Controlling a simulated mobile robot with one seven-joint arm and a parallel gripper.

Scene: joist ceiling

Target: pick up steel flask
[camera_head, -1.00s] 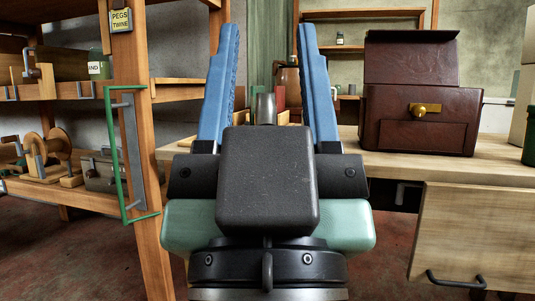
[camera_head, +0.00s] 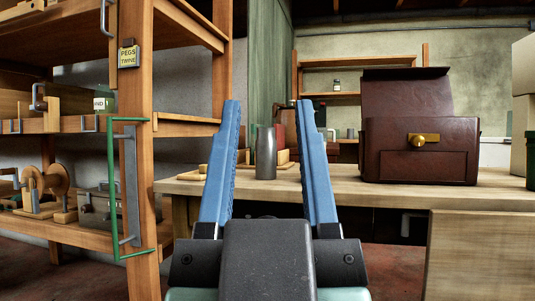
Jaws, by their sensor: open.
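The steel flask (camera_head: 265,153) is a grey, slim upright cylinder standing on the wooden bench (camera_head: 345,191) near its front edge. In the head view it shows between the two blue fingers of my gripper (camera_head: 268,103), with a gap on each side. My gripper is open and empty, its fingers pointing forward and up in the picture. The flask appears beyond the gripper body; I cannot tell whether it lies within the fingers' reach. Its base shows on the bench top.
A dark red leather box (camera_head: 420,150) with a raised lid and brass knob stands right of the flask. A wooden shelf post (camera_head: 137,200) with a green frame stands at left. A wooden panel (camera_head: 485,255) is at lower right.

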